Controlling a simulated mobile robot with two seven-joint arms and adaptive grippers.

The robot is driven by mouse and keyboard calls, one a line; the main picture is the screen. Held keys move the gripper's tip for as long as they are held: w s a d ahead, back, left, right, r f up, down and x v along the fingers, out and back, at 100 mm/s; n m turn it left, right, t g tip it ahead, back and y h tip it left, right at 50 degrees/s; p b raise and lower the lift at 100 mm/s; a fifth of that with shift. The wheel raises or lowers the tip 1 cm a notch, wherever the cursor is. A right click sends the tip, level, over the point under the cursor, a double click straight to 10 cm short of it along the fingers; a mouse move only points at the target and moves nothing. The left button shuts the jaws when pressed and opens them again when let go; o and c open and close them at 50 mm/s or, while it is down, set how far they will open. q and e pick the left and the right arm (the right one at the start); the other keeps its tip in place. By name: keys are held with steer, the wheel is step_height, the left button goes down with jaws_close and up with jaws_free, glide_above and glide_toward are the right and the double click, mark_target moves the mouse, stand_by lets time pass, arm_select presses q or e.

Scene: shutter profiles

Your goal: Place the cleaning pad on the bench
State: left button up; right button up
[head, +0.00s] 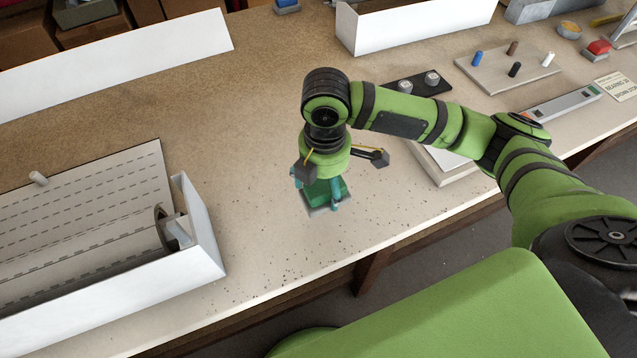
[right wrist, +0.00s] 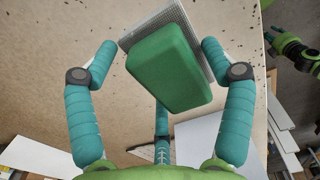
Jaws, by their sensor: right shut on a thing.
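The cleaning pad is a green block (right wrist: 170,62) with a grey, mesh-like face (right wrist: 152,22). In the head view the green pad (head: 322,192) shows under my right gripper (head: 323,200), over the front middle of the bench (head: 255,185). The teal fingers of my right gripper (right wrist: 160,60) are shut on the pad in the right wrist view. I cannot tell whether its underside touches the bench. A green and black part of an arm, likely my left gripper (right wrist: 293,52), shows at the right edge of the right wrist view, too small to read.
A white open-topped housing (head: 205,235) with a roller lies at the left. Dark specks dot the bench's front. A board with pegs (head: 508,68), a black plate with two knobs (head: 405,84) and a long white box (head: 415,28) stand towards the back right.

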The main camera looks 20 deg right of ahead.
mark_target(319, 187)
steer(key=w, duration=0.1)
steer(key=w+f, duration=0.1)
steer(key=shift+w+d+f, duration=0.1)
steer(key=shift+w+f, duration=0.2)
steer(key=shift+w, duration=0.05)
step_height(319, 187, down, 3)
steer(key=shift+s+f+p, duration=0.1)
steer(key=shift+p, duration=0.45)
steer(key=shift+f, duration=0.3)
arm_select(q)
steer(key=shift+w+r, duration=0.7)
steer(key=shift+w, duration=0.35)
steer(key=shift+s+a, duration=0.1)
steer(key=shift+s, duration=0.05)
arm_select(e)
steer(key=shift+f, duration=0.1)
arm_select(q)
steer(key=shift+s, duration=0.1)
arm_select(e)
steer(key=o, duration=1.1)
steer(key=shift+c, duration=0.2)
arm_select(q)
steer(key=shift+f+b, duration=0.9)
arm_select(e)
step_height(319, 187, up, 12)
